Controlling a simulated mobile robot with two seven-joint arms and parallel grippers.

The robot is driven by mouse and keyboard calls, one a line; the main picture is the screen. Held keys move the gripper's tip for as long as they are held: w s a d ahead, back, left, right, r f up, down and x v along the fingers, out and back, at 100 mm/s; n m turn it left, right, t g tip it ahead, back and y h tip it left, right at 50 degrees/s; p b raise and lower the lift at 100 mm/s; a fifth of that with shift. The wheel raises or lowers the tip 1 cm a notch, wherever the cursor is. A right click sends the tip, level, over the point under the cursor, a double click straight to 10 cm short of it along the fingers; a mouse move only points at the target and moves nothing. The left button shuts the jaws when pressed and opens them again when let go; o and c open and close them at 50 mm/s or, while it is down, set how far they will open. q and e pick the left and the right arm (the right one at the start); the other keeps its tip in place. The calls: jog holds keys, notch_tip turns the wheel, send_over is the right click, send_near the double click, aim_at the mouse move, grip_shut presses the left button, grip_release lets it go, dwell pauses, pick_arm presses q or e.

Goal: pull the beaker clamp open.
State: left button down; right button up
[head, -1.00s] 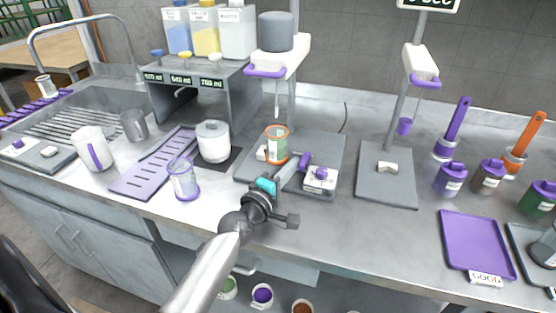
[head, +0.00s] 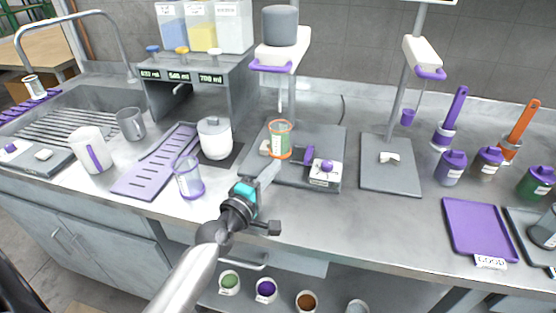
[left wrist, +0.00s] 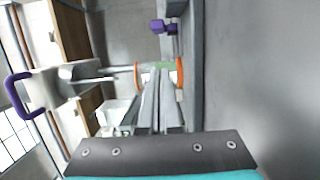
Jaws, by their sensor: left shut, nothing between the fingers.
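A beaker (head: 280,141) with orange rims stands upright on the grey stirrer base plate (head: 254,172). It also shows sideways in the left wrist view (left wrist: 160,72), partly behind my fingers. A small white clamp part (head: 265,148) is at the beaker's left side. A purple handle (head: 309,154) stands just right of the beaker; I cannot tell whether the clamp is open. My left gripper (head: 272,170) is shut and empty, in front of the beaker and left of the purple handle, apparently apart from the handle. My right gripper is out of view.
A white control box (head: 325,172) with a purple knob sits right of the handle. A purple-rimmed beaker (head: 188,179) stands left of my gripper. A white jar (head: 214,139) is behind it. The counter in front of the second stand base (head: 390,176) is clear.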

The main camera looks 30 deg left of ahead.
pick_arm(q)
jog(key=s, duration=0.4)
jog(key=shift+a, duration=0.2)
jog(key=shift+s, duration=0.85)
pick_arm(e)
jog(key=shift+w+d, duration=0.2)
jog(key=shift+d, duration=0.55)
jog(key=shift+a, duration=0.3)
